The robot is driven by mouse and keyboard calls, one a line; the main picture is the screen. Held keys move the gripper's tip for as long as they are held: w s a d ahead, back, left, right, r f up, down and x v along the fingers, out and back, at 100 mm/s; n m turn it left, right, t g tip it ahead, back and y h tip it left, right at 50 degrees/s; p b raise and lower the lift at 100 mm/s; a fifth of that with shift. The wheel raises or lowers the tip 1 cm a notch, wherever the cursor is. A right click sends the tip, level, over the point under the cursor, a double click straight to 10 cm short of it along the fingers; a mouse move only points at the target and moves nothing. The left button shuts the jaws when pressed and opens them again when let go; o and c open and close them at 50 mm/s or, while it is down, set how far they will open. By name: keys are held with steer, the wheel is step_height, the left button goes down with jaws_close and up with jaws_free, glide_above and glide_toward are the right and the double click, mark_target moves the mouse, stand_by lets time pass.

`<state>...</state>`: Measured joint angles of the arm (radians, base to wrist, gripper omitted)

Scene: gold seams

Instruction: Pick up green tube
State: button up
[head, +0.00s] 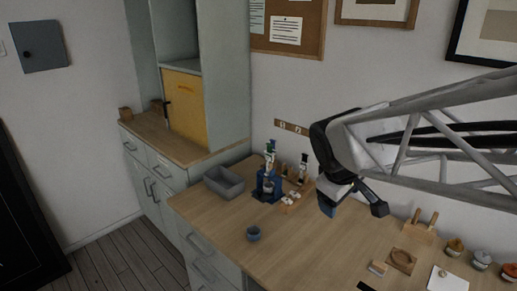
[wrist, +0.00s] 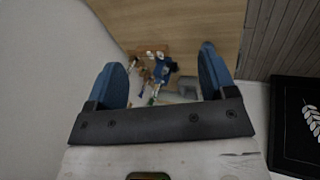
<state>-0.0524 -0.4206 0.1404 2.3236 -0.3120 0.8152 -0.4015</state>
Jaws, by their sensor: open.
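A small green spot at the top of the blue stand (head: 266,188) in the head view looks like the green tube (head: 269,147), standing upright with white parts around it. In the wrist view the green tube (wrist: 153,100) is a tiny green end close to the blue stand (wrist: 166,70). My gripper (head: 355,200) is open and empty, in the air above the table to the right of the stand. In the wrist view its blue fingers (wrist: 160,65) are wide apart, with the stand and tube far beyond them. The tube's lower part is hidden.
A grey bin (head: 224,182) stands left of the stand. A second holder with tubes (head: 302,170) stands to its right, near the wall. A small blue cup (head: 253,233) is in front. Wooden blocks and jars (head: 481,260) are at the right. The table's middle (head: 315,235) is clear.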

steer(key=w+a+n+t+h, duration=0.1)
steer(key=w+n, duration=0.5)
steer(key=w, duration=0.7)
steer(key=n+t, duration=0.4)
steer(key=n, duration=1.4)
glide_toward(270, 157)
step_height(270, 157, down, 2)
steer(key=w, duration=0.3)
steer(key=shift+s+d+f, duration=0.15)
steer(key=shift+d, duration=0.1)
steer(key=shift+x, duration=1.3)
steer(key=shift+f, duration=0.1)
steer(key=shift+d+x, duration=0.2)
steer(key=shift+x, duration=2.35)
steer(key=shift+s, duration=0.2)
